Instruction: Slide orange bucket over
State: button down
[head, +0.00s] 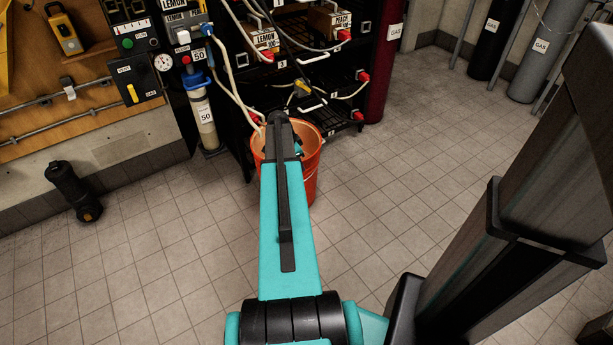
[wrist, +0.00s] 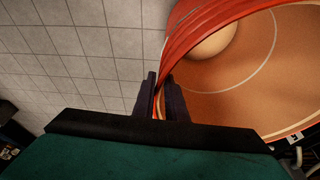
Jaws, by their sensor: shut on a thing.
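The orange bucket (head: 312,160) stands on the tiled floor in front of the black rack, partly hidden behind my arm in the head view. In the wrist view the bucket (wrist: 215,85) fills the upper right, and I look into its open top. A pale rounded shape shows inside it. My gripper (wrist: 160,95) is shut on the bucket's rim, with the wall between its two dark fingers. In the head view the fingers are hidden behind my arm.
The black rack (head: 345,90) with cartons, hoses and red connectors stands close behind the bucket. A white filter cylinder (head: 205,115) hangs to its left. The floor (head: 420,180) to the right and front is clear.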

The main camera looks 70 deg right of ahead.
jog(key=shift+w+a, duration=0.55)
dwell(0.4)
jog(key=c, duration=1.7)
grip_release()
jog(key=shift+f, duration=0.1)
jog(key=p+v, duration=0.4)
jog(key=v, duration=0.3)
